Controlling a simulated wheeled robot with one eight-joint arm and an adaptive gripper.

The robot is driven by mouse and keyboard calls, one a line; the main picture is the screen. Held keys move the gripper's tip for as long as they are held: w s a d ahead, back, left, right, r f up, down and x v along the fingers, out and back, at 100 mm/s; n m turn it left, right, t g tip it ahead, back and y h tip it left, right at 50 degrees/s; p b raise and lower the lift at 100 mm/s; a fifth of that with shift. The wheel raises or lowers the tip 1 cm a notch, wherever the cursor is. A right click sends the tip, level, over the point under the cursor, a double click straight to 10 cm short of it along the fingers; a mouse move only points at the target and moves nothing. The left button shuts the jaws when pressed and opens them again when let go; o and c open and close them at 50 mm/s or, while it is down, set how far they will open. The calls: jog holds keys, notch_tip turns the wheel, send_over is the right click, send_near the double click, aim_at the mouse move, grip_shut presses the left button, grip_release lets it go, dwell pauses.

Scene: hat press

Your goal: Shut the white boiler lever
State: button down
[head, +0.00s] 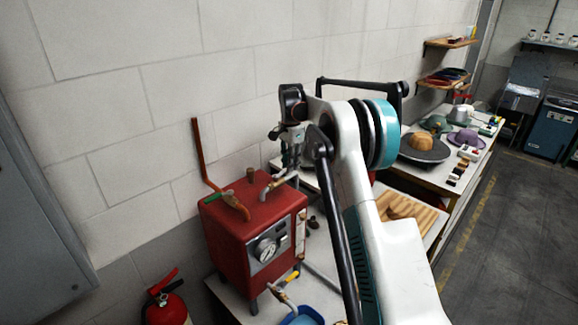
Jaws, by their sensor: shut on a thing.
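The red boiler (240,230) stands on a light table against the wall, with a dial on its front. A bent metal pipe with a valve (278,182) rises from its top right. My gripper (287,163) is at this valve, pointing down, its fingers shut on the white lever. The fingers hide most of the lever, so its exact angle cannot be told. A green-handled lever (226,196) lies on the boiler's top left, apart from my gripper. A yellow-handled tap (293,276) is low at the front.
A tall copper pipe (198,150) rises behind the boiler's left side. A red fire extinguisher (166,304) stands at lower left. A blue basin (302,317) is below the tap. A long worktable with hats and a wooden board (408,212) extends right; the floor (500,235) beyond is clear.

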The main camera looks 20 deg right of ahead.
jog(key=s+a+m+b, duration=0.4)
jog(key=s+m+b, duration=0.3)
jog(key=m, duration=0.8)
jog(key=shift+m+b, duration=0.3)
jog(key=shift+b, duration=0.25)
jog(key=shift+r, duration=0.1)
jog(key=c, duration=1.6)
grip_release()
jog(key=shift+o, duration=0.2)
notch_tip(320, 180, up, 12)
